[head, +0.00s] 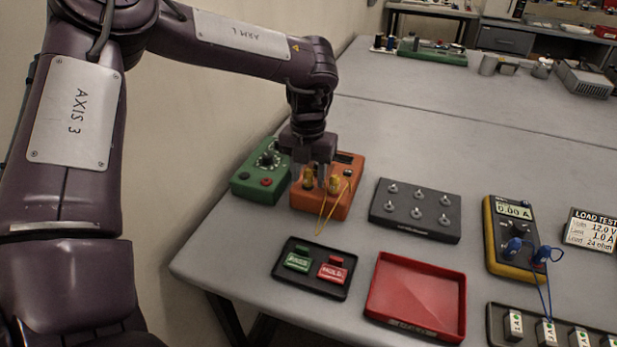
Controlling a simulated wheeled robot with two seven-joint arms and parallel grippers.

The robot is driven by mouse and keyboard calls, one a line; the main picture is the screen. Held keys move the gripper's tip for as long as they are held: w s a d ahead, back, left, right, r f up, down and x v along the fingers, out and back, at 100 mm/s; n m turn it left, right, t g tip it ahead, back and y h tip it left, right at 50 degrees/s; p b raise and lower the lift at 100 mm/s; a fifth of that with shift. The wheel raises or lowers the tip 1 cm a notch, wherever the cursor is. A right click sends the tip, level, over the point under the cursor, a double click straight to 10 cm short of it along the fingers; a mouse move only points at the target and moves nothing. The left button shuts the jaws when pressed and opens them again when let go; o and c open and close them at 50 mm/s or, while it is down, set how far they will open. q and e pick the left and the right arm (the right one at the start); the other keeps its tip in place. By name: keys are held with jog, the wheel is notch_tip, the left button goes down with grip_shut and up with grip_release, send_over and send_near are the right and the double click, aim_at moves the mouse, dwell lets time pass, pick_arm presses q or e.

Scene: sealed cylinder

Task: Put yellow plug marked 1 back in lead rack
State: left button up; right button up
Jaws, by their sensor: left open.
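Two yellow plugs stand in the orange box; a thin yellow lead loops down over its front edge. One plug is at the left (308,179), the other at the right (334,184). No number is readable on either plug. My left gripper (317,178) points down over the orange box (343,207), its open fingers at the yellow plugs; whether they touch one cannot be told. My right gripper is out of view.
A green box (262,186) stands close left of the orange box. In front are a black tray (318,289) with green and red tags and an empty red tray (416,290). A yellow meter (505,262) with blue plugs stands right.

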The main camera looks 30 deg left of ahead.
aim_at(309, 170)
pick_arm(q)
grip_shut()
jog(key=shift+r, duration=0.1)
jog(key=shift+r+p, duration=1.85)
jog(key=shift+r, duration=1.1)
jog(key=shift+d, duration=0.1)
